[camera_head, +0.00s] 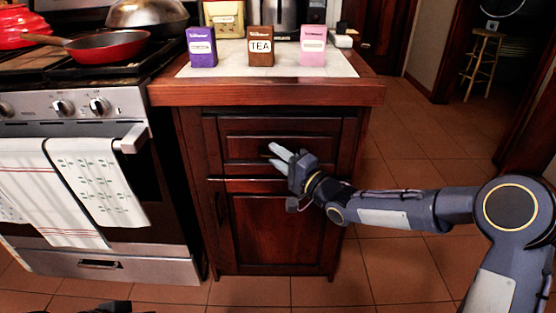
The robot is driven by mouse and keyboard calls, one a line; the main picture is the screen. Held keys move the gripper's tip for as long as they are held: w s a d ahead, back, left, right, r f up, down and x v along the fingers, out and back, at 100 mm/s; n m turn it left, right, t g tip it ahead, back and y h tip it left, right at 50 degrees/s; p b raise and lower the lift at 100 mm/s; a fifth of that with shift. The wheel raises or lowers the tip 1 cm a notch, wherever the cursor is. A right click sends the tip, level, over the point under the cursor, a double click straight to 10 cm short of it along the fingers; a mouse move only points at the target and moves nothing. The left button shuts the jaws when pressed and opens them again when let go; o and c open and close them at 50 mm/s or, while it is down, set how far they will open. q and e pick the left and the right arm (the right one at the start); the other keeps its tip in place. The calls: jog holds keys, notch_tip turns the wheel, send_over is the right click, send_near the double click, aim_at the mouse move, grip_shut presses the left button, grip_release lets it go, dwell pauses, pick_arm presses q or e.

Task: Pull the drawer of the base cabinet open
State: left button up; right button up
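The base cabinet (278,235) is dark reddish wood, with a single drawer (240,140) above a panelled door. The drawer front looks flush with the cabinet face. Nothing shows between the fingers. A dark part at the bottom left edge (112,307) may be my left gripper, but too little of it shows to tell its state.
An oven (80,103) with hanging towels (95,180) stands left of the cabinet. Purple (201,47), brown (260,46) and pink (312,47) boxes stand on the countertop (265,93). A stool (486,48) stands far right. Tiled floor is clear in front and right.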

jog(key=shift+a, duration=0.1)
grip_shut()
dwell(0.4)
